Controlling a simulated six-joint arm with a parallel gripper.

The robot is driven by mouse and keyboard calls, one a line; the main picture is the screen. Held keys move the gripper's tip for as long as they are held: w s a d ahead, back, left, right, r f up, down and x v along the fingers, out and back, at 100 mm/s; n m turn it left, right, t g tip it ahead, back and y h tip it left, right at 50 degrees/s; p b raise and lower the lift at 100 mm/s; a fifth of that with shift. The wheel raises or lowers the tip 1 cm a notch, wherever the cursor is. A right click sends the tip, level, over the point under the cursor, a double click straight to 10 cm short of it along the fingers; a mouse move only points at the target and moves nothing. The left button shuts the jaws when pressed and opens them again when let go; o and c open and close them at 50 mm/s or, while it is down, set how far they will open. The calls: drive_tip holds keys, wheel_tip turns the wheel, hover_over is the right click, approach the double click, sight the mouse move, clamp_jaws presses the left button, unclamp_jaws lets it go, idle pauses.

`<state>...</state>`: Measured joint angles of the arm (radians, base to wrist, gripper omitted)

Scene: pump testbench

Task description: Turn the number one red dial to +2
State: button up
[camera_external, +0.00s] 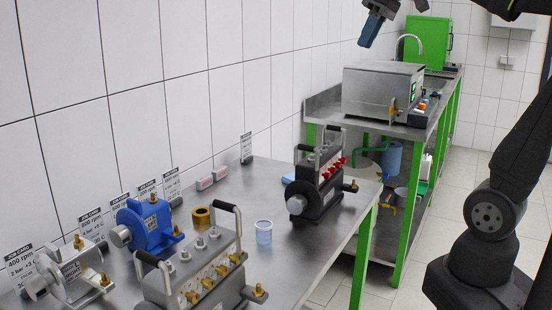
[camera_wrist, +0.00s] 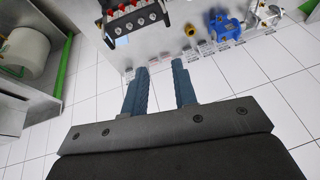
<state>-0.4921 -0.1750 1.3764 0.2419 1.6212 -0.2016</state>
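The red dials (camera_external: 333,168) sit in a row on the front of a dark pump (camera_external: 318,202) with a black carry handle. The pump stands near the right end of the steel bench. The red dials also show at the top of the wrist view (camera_wrist: 127,11), partly cut off. Their numbers and settings are too small to read. My gripper (camera_external: 368,40) is at the top of the external view, high and apart from the pump. In the wrist view my gripper (camera_wrist: 160,68) has two blue fingers with a clear gap and nothing between them.
A grey pump with brass dials (camera_external: 205,280), a blue pump (camera_external: 152,227), a brass ring (camera_external: 201,217) and a clear cup (camera_external: 263,232) share the bench (camera_external: 270,190). Job cards line the tiled wall. A steel machine (camera_external: 381,92) and a green cabinet (camera_external: 428,42) stand behind.

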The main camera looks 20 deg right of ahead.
drive_tip(key=s+a+t, duration=0.1)
approach(326, 176)
drive_tip(key=x, duration=0.7)
drive_tip(key=shift+w+d+f+h, duration=0.15)
drive_tip(key=shift+w+f+h, duration=0.15)
drive_tip(key=shift+f, duration=0.05)
clamp_jaws()
